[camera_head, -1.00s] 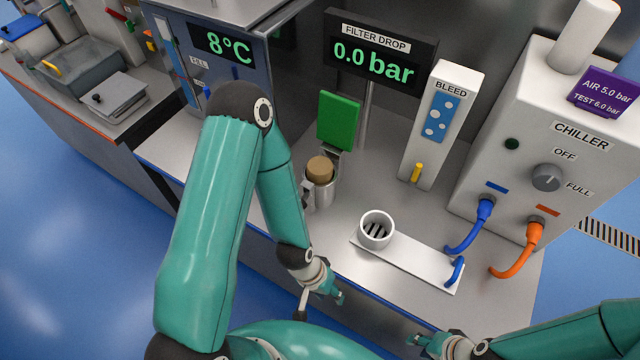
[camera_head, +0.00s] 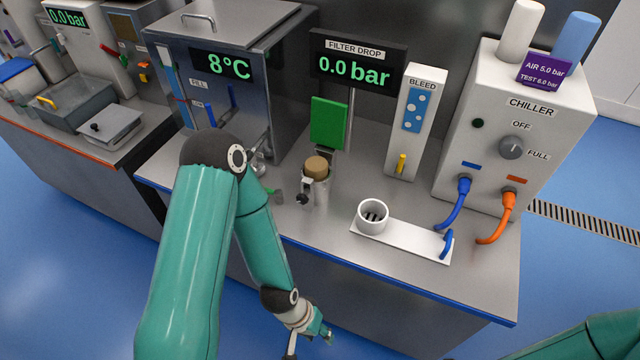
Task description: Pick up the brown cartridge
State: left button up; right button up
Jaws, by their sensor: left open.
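The brown cartridge (camera_head: 317,166) is a short tan-brown cylinder. It stands upright in the top of a metal housing (camera_head: 318,191) on the counter, with its lower part hidden inside. My left gripper (camera_head: 326,338) is open and empty. In the picture it is below the counter's front edge, well apart from the cartridge. My right gripper is outside the picture; only part of that arm shows at the lower right.
A green panel (camera_head: 328,123) stands just behind the cartridge. A white cup (camera_head: 373,215) sits on a white plate (camera_head: 425,243) to the right. The bleed column (camera_head: 408,145) and chiller (camera_head: 512,120) stand farther right. The steel counter (camera_head: 335,225) is clear in front of the housing.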

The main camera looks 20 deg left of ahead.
aim_at(316, 167)
jog(key=u, duration=0.85)
jog(key=i, duration=0.15)
jog(key=z, duration=2.8)
jog(key=k, duration=1.85)
jog(key=u, duration=1.05)
jog(key=i, duration=1)
jog(key=z, duration=0.1)
